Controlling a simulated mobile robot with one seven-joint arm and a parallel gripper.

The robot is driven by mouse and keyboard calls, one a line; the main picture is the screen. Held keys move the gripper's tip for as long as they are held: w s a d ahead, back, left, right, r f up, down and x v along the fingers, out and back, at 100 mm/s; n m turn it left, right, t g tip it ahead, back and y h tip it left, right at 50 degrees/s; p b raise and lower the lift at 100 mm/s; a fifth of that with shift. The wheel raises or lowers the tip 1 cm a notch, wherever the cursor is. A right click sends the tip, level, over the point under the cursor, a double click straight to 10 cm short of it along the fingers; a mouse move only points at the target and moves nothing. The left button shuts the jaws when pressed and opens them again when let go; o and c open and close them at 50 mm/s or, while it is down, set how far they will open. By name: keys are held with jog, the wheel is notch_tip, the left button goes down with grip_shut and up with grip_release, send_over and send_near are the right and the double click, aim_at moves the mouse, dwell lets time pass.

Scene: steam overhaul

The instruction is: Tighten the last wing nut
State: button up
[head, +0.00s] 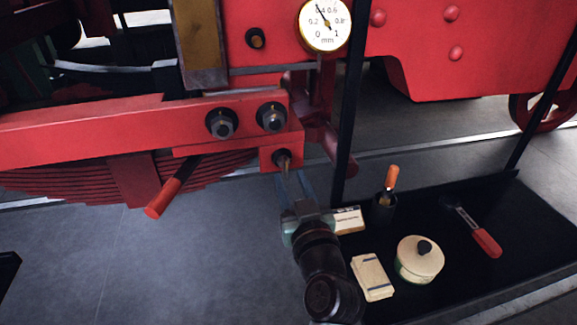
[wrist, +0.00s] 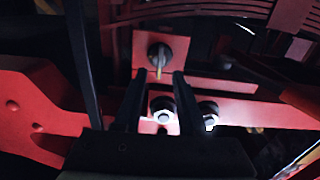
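The wing nut (head: 284,160) sits on a dark stud on a small red plate below the red beam. In the wrist view the wing nut (wrist: 159,60) shows a thin, brassy wing seen nearly edge-on, pointing toward my gripper. My gripper (head: 291,186) reaches up from below, just under the nut. In the wrist view the two dark fingers of my gripper (wrist: 159,75) stand apart, one on each side of the nut's line, with nothing held. I cannot tell whether the tips overlap the wing in depth.
Two hex nuts (head: 221,123) (head: 271,116) sit on the red beam (head: 80,127). A red-handled bar (head: 170,190) juts out at left. A dial gauge (head: 325,24) is above.

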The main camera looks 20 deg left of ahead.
aim_at(287, 168)
jog(key=shift+x, duration=1.6)
grip_shut()
